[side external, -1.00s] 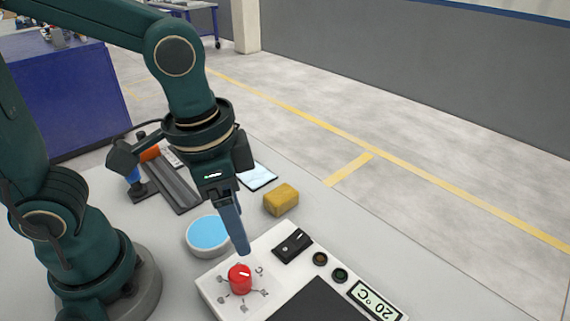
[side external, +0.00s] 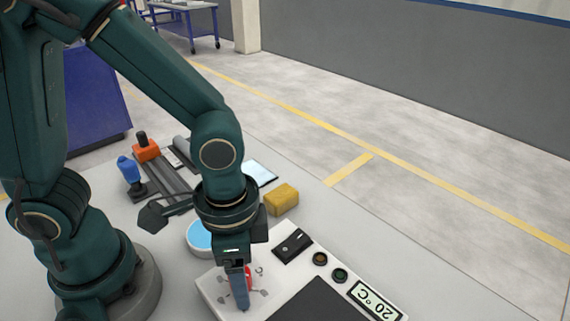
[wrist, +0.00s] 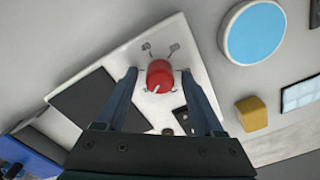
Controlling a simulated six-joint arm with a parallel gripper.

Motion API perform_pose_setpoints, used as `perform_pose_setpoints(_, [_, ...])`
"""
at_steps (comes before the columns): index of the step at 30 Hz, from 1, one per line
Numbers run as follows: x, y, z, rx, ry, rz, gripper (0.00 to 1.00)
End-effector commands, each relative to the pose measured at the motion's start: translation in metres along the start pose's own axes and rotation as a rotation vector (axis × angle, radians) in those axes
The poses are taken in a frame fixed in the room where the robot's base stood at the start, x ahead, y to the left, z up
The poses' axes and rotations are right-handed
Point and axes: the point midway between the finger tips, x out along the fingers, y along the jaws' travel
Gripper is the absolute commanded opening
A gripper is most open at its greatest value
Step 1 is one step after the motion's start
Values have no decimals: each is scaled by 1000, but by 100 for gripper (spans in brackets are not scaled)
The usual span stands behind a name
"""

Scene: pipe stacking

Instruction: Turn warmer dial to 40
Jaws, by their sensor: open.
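The warmer (side external: 209,289) is a white box with a dark plate (side external: 318,300) and a display (side external: 375,300) that reads 20 °C. Its red dial (wrist: 160,76) has a white pointer line and sits among printed marks. My gripper (wrist: 163,84) is open, with one finger on each side of the dial in the wrist view. I cannot tell whether the fingers touch it. In the side view my gripper (side external: 241,300) covers most of the dial, and only a red strip (side external: 249,277) shows beside the fingers.
A black rocker switch (side external: 292,246) and two round buttons (side external: 330,267) are on the warmer. A blue-topped round dish (side external: 199,236) and a yellow block (side external: 281,200) stand close behind. A rail fixture with an orange part (side external: 146,150) is farther back.

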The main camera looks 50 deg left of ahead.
Motion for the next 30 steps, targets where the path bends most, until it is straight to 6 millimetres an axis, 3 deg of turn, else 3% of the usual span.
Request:
perform_pose_setpoints(3, [0, 0, 0, 0, 0, 0, 65])
perform_pose_setpoints(8, [0, 0, 0, 0, 0, 0, 4])
perform_pose_setpoints(9, [0, 0, 0, 0, 0, 0, 0])
perform_pose_setpoints(20, [0, 0, 0, 51, 0, -1, 0])
perform_pose_setpoints(30, [0, 1, 0, 291, -1, 0, 0])
